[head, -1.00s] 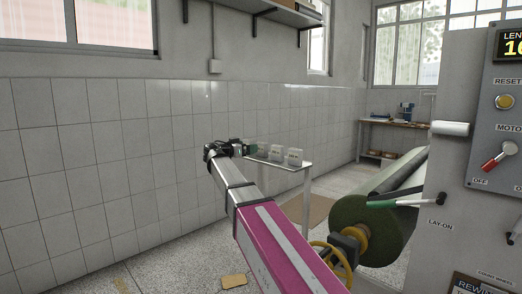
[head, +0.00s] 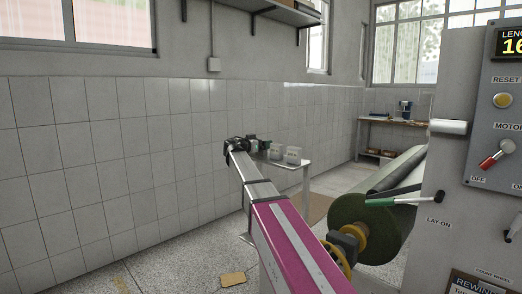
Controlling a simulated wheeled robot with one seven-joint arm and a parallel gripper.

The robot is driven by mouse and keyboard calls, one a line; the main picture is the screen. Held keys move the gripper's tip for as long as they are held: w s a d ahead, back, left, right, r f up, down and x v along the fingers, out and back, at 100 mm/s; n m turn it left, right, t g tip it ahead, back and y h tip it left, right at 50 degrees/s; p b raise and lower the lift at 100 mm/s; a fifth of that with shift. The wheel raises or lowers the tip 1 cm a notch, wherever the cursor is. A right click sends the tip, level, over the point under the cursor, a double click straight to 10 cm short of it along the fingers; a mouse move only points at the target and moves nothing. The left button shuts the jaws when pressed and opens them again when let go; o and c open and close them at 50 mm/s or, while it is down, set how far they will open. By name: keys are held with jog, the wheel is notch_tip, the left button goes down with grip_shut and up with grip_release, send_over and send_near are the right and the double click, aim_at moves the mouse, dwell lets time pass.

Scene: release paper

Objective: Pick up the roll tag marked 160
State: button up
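Two pale tags show on a small white stand (head: 303,164) beyond the end of my arm: a left tag (head: 277,151) and a right tag (head: 293,155). Their markings are too small to read, so I cannot tell which is marked 160. My gripper (head: 262,145) is at the left end of the stand, close to the left tag. Its fingers are too small and dark to show whether they are open or shut, or whether they touch or hold anything. Any tag behind my gripper is hidden.
A machine with a green roll (head: 361,226) and a grey control panel (head: 501,120) stands at the right. A tiled wall (head: 110,150) runs along the left. A workbench (head: 398,122) is at the back. A tan piece (head: 233,279) lies on the floor.

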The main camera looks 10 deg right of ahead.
jog(key=shift+c, duration=0.3)
jog(key=c, duration=0.9)
jog(key=shift+c, duration=0.2)
